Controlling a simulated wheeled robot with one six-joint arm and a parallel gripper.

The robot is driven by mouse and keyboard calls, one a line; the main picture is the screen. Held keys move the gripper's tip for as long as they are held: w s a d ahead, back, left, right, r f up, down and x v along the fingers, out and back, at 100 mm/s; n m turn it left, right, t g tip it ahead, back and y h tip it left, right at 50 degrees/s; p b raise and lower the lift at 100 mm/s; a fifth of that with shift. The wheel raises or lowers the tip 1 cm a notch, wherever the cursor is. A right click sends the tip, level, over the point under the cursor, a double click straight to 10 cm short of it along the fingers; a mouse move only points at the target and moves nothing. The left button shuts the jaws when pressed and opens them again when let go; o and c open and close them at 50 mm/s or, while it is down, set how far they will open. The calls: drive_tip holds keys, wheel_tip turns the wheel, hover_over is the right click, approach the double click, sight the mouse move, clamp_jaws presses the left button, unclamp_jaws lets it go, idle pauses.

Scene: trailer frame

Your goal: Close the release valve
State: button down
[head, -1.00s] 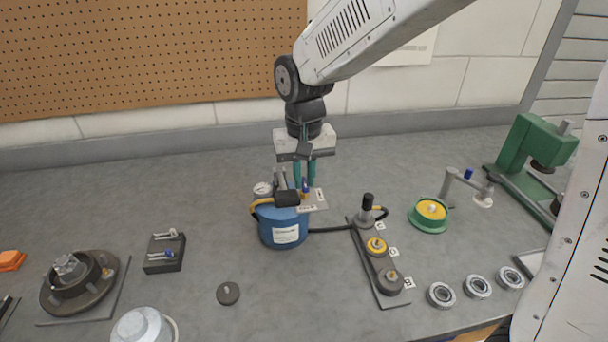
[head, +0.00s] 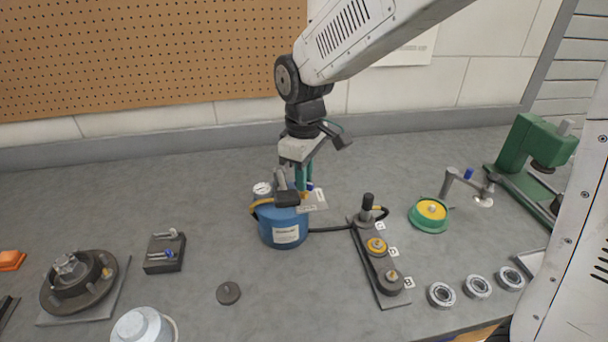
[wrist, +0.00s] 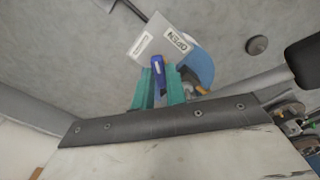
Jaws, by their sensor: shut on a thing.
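The release valve has a blue lever, which shows between my green fingers in the wrist view (wrist: 157,66). In the head view only a bit of the blue lever (head: 310,186) shows beside the fingers. My gripper (head: 303,184) points down over the right part of the blue pump tank's top (head: 285,232) and is shut on the lever. A light label plate (head: 315,203) lies under the valve. In the wrist view the plate (wrist: 158,33) reads "OPEN" on one side; the other label is too small to read. The fingers hide much of the valve body.
A round gauge (head: 262,189) and a black pump part (head: 287,198) stand close to my gripper. A dark hose (head: 330,229) runs right to a black plate with fittings (head: 378,270). The bench behind the tank is clear.

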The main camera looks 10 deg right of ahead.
drive_tip(key=n, duration=0.7)
idle(0.6)
drive_tip(key=c, duration=1.4)
unclamp_jaws()
drive_tip(key=shift+c, duration=0.2)
drive_tip(key=shift+r, duration=0.1)
wheel_tip(320, 180, up, 8)
drive_tip(key=shift+f, duration=0.15)
